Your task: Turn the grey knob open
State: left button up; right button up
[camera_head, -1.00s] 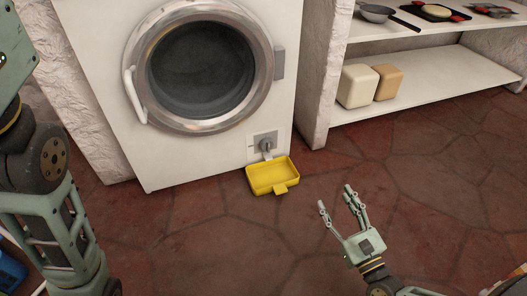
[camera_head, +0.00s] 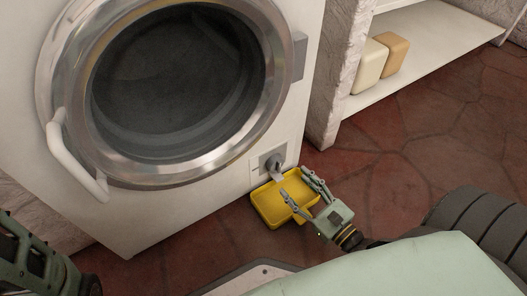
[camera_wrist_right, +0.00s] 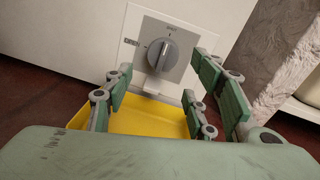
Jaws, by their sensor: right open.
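The grey knob (camera_head: 273,162) sits on a small square plate low on the front of the white washing machine (camera_head: 205,185). In the right wrist view the knob (camera_wrist_right: 156,53) shows clearly, with its grip ridge near upright and a spout below it. My right gripper (camera_head: 294,184) is open and empty, just in front of the knob and over the yellow tray.
A yellow tray (camera_head: 265,206) stands on the red stone floor under the knob. The round door with its white handle (camera_head: 72,155) is above and left. A rough white wall (camera_head: 338,75) and a shelf with two canisters (camera_head: 382,58) are at the right.

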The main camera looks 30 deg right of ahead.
aim_at(279, 169)
jog(key=w+b, duration=0.1)
jog(key=w, duration=0.1)
jog(key=w+b, duration=0.1)
jog(key=w, duration=0.1)
jog(key=w+a+b, duration=0.1)
jog(key=w, duration=0.1)
jog(key=shift+w+f+b, duration=0.1)
jog(key=shift+w+b, duration=0.15)
jog(key=shift+b, duration=0.05)
jog(key=shift+w+a, duration=0.15)
jog(key=shift+w, duration=0.6)
jog(key=shift+c, duration=0.5)
jog(key=shift+a, duration=0.1)
jog(key=c, duration=0.9)
